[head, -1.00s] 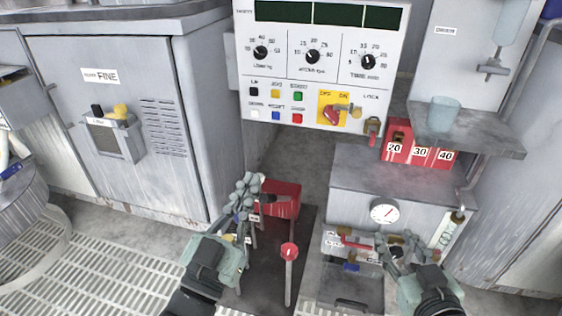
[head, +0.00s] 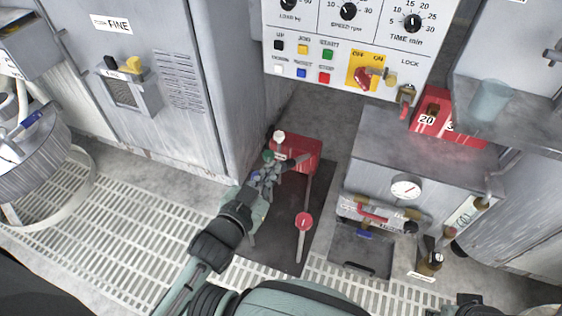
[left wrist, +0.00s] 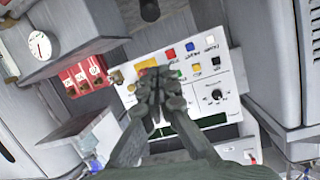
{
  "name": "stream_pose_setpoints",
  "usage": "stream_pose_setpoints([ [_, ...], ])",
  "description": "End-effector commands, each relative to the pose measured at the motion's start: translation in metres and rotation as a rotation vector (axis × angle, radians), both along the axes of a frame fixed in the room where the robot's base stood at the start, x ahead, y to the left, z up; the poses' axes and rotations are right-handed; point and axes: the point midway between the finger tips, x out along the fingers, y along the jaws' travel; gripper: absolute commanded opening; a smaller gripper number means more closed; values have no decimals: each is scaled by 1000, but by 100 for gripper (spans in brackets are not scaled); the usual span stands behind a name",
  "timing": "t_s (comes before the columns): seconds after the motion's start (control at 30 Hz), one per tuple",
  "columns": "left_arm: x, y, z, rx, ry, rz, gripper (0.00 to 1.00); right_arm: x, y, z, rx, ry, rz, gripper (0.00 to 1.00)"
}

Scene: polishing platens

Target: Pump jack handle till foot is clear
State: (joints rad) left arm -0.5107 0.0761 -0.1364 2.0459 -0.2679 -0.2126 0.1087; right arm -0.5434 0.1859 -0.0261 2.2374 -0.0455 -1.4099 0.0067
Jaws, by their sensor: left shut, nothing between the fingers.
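A lever with a round red knob (head: 303,220) on a pale rod stands upright on the dark floor mat, right of my left gripper; I cannot tell for sure whether it is the jack handle. A red box-shaped unit (head: 302,150) is just beyond the gripper, with a white knob (head: 279,136) and a green knob at its left. My left gripper (head: 277,170) is shut and empty in front of this unit, apart from the red-knob lever. It also shows shut in the left wrist view (left wrist: 158,78). No foot can be made out.
The control panel (head: 345,50) hangs behind, with a red switch on yellow. The FINE cabinet (head: 185,130) is at left.

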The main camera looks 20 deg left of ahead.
Motion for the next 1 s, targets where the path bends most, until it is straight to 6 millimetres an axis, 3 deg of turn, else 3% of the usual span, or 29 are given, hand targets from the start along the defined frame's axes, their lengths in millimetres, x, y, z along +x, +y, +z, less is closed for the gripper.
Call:
stream_pose_setpoints([
  [0.17,20,-2,-4,-1,-4,-1,0,0,0,2,-1,-2,0,40],
  [0.57,100,-10,-24,0,-3,0,0,-3,0,13,-7,-6,0,40],
  [0.73,81,-4,-48,0,2,-1,0,-4,0,23,-12,-15,-2,40],
  [1.0,74,-2,-57,-1,-1,-1,0,-7,-1,29,-15,-18,-4,40],
])
